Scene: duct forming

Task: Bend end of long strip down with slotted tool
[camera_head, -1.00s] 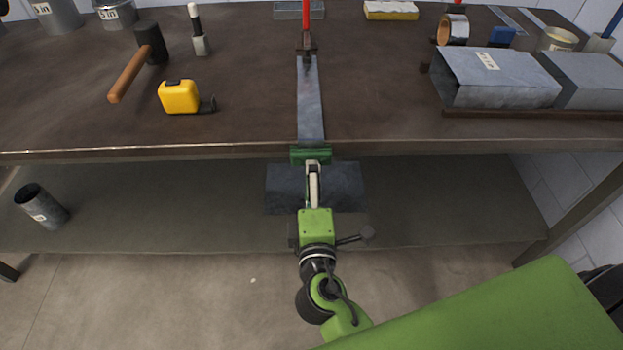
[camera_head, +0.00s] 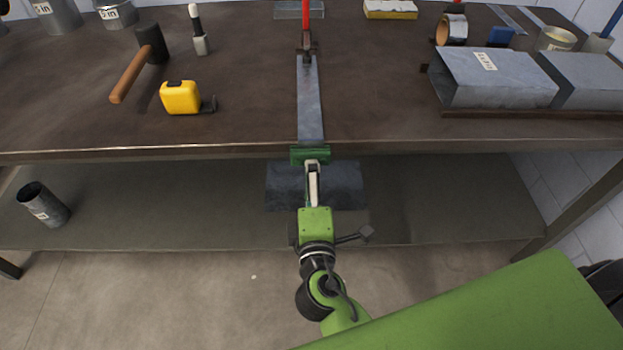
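The long strip (camera_head: 310,98) is a flat grey metal piece lying on the workbench (camera_head: 240,100). Its near end reaches the bench's front edge. A red-handled clamp (camera_head: 307,45) sits on its far end. The slotted tool (camera_head: 310,154), a green bar, is at the near end, at the bench's front edge; its slot is hidden from this angle. My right gripper (camera_head: 312,166) comes up from below and is shut on the tool. The strip's tip, at the tool, is hidden. My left gripper is not in view.
A hammer (camera_head: 138,66) and yellow tape measure (camera_head: 180,98) lie left of the strip. Metal duct pieces (camera_head: 490,80) stand at right. A dark sheet (camera_head: 345,187) lies on the lower shelf (camera_head: 170,205) behind my gripper. A metal tube (camera_head: 43,205) stands at the shelf's left.

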